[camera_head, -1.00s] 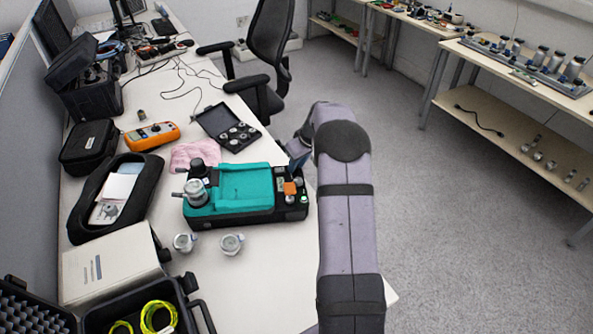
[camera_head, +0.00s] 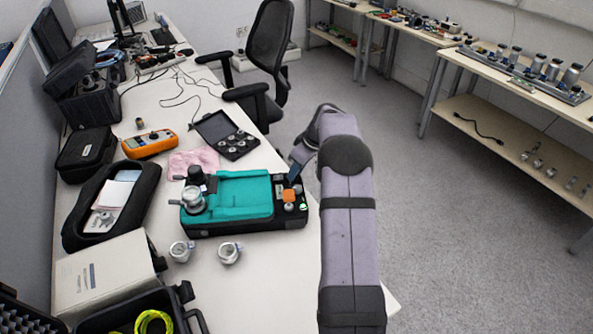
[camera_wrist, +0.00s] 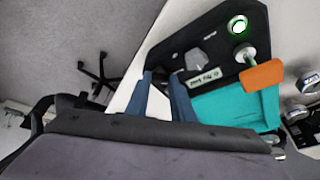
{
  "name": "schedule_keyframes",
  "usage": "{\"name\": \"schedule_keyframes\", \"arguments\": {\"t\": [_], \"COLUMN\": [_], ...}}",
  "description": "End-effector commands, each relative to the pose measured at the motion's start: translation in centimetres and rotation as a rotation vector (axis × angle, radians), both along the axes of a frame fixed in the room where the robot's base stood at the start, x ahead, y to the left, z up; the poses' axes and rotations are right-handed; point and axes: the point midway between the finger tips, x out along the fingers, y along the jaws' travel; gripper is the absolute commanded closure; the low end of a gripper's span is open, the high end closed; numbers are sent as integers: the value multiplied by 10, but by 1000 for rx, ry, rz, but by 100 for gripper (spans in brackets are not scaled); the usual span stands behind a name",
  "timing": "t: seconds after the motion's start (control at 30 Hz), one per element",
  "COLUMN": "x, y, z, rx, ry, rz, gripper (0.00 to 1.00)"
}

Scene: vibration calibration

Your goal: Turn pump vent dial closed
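The pump unit (camera_head: 240,222) is a black box with a teal top, lying on the white desk. In the wrist view its black end panel (camera_wrist: 190,45) carries a grey faceted dial (camera_wrist: 203,61) beside a small white label, which is too small to read surely. A lit green button (camera_wrist: 238,25) and an orange tab (camera_wrist: 263,75) on a metal post are also on it. My gripper (camera_wrist: 163,77) has two blue fingers standing apart with nothing between them, just left of the dial. In the head view my gripper (camera_head: 293,176) is at the unit's right end.
Two small metal fittings (camera_head: 229,252) stand in front of the unit. A pink cloth (camera_head: 195,162), an orange meter (camera_head: 150,143) and an open black case of fittings (camera_head: 228,137) lie behind it. An office chair (camera_head: 268,60) stands beyond the desk's right edge.

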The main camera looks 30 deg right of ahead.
Motion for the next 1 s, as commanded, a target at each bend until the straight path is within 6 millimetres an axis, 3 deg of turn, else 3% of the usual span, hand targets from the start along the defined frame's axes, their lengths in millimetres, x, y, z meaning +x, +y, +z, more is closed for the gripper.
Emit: {"name": "schedule_keyframes", "arguments": {"t": [0.47, 1.0], "x": [-3, -25], "y": [-2, -11], "z": [8, 64], "rx": [-1, 0], "ry": [-2, 0], "rz": [-2, -1], "gripper": [73, 73]}}
